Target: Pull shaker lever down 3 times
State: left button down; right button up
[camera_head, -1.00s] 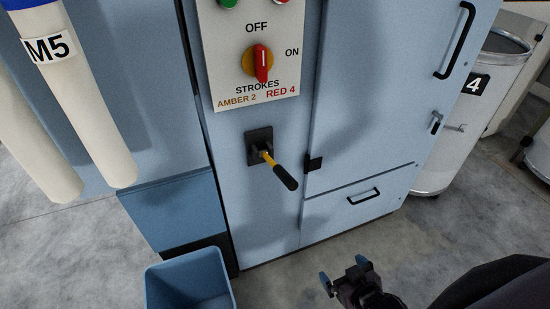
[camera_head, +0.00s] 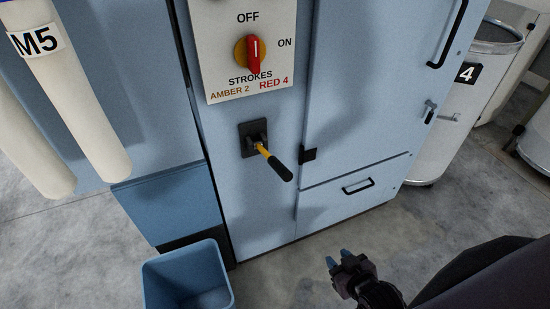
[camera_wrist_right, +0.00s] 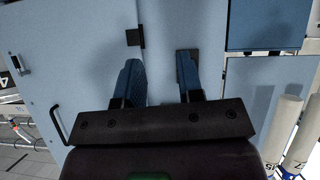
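The shaker lever (camera_head: 272,160) has a yellow shaft and a black grip. It sticks out of a black plate on the light blue machine front and slants down to the right in the head view. My right gripper (camera_head: 337,260) is below and right of the lever, apart from it, with nothing held. In the right wrist view its two blue fingers (camera_wrist_right: 158,72) stand apart with an empty gap. A dark plate, likely the lever's, is partly hidden behind the right-hand finger there. My left gripper is not in view.
Above the lever is a panel (camera_head: 221,75) with a red knob (camera_head: 252,53) and the words STROKES, AMBER 2, RED 4. A blue bin (camera_head: 150,285) stands at lower left. A black latch (camera_head: 308,155) sits right of the lever. A white drum (camera_head: 460,120) stands right.

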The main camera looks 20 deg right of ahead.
grip_shut()
jog(key=shift+w, duration=0.1)
dwell(1.0)
